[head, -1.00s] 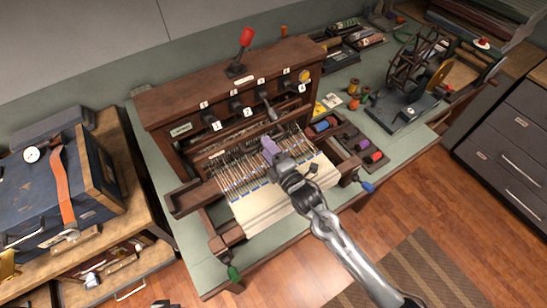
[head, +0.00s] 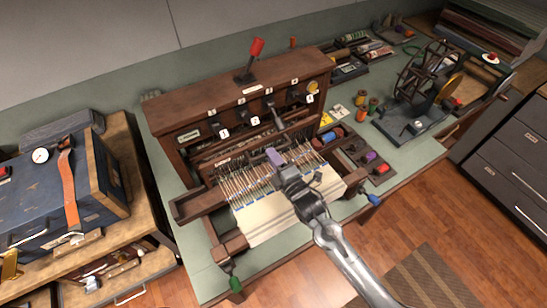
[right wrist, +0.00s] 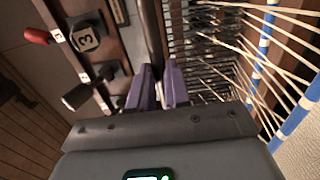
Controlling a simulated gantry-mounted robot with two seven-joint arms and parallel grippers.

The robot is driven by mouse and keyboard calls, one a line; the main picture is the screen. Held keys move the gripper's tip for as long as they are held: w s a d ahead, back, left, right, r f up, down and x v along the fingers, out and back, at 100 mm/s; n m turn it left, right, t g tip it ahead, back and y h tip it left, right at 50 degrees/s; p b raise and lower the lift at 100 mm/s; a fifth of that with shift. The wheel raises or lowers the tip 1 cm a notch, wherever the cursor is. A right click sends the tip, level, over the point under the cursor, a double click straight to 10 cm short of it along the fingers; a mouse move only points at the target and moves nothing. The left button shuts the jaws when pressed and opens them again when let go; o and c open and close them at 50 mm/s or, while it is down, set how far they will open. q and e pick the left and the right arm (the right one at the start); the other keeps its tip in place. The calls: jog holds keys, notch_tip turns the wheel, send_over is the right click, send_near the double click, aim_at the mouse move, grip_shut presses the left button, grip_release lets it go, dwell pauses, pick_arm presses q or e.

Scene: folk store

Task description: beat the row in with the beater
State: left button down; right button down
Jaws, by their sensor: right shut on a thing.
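The wooden loom (head: 240,97) stands on the green bench, with pale warp threads (head: 240,187) running forward to the cream cloth (head: 272,217). The beater (head: 240,155) looks like the dark bar across the threads, below the numbered levers. My right gripper (head: 273,156) reaches over the cloth, its purple fingers at this bar. In the right wrist view the fingers (right wrist: 160,88) are closed around the lower end of a dark bar (right wrist: 152,35); the grip itself is partly hidden. The threads (right wrist: 235,60) lie to their right. My left gripper is out of view.
Numbered levers (head: 254,121) stand close behind the right gripper. A tray of thread spools (head: 370,156) sits right of the loom, and a spinning wheel (head: 425,80) beyond it. A blue case (head: 60,205) is on the left shelf.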

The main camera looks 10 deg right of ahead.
dwell(0.3)
jog(key=p+v, duration=0.6)
jog(key=v, duration=0.4)
jog(key=shift+s, duration=0.25)
jog(key=shift+d, duration=0.1)
